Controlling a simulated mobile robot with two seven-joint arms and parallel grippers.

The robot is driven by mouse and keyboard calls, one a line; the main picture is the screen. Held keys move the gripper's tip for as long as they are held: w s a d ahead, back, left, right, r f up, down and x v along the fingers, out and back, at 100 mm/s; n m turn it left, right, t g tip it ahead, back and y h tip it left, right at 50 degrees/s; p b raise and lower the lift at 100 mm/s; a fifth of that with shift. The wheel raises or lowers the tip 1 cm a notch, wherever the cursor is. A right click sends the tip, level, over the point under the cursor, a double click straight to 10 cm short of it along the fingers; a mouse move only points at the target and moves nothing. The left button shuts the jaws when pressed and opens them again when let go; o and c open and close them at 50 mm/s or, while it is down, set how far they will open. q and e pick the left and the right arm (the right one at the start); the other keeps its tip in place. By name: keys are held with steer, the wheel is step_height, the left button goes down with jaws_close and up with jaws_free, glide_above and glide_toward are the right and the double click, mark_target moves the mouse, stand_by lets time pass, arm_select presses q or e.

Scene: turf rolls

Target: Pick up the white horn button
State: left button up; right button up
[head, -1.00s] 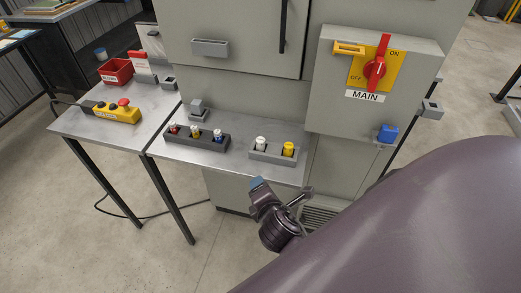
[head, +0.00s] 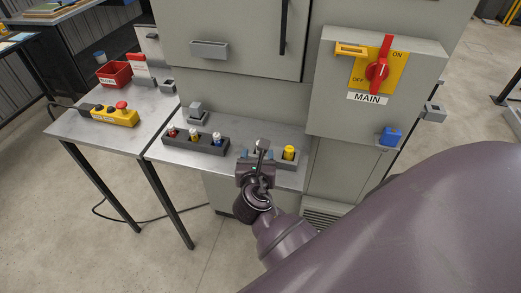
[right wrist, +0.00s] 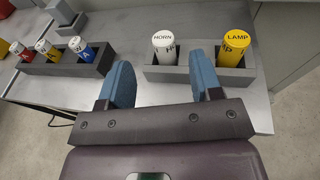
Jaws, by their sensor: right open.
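The white horn button (right wrist: 164,47) is a white cylinder with HORN on its top. It stands upright in the left slot of a grey two-slot holder (right wrist: 165,74) on the metal table, and the right wrist view shows it ahead of my fingers. In the head view my gripper hides it. The yellow lamp button (right wrist: 236,46) stands in the right slot, also visible in the head view (head: 289,153). My right gripper (right wrist: 163,82) is open, its blue-padded fingers spread in front of the holder with nothing between them. My left gripper is out of view.
A dark grey holder (head: 188,147) with red, yellow and blue-marked buttons stands left of the horn holder. The grey cabinet with the red MAIN switch (head: 377,72) rises behind and right. A yellow emergency-stop box (head: 114,117) is on the left table.

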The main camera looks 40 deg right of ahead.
steer(key=shift+f+x, duration=0.2)
steer(key=shift+x, duration=1.35)
steer(key=shift+f+x, duration=0.15)
steer(key=shift+x, duration=1.35)
steer(key=shift+s+d, duration=0.1)
steer(key=shift+s, duration=0.1)
steer(key=shift+c, duration=0.2)
steer(key=c, duration=1)
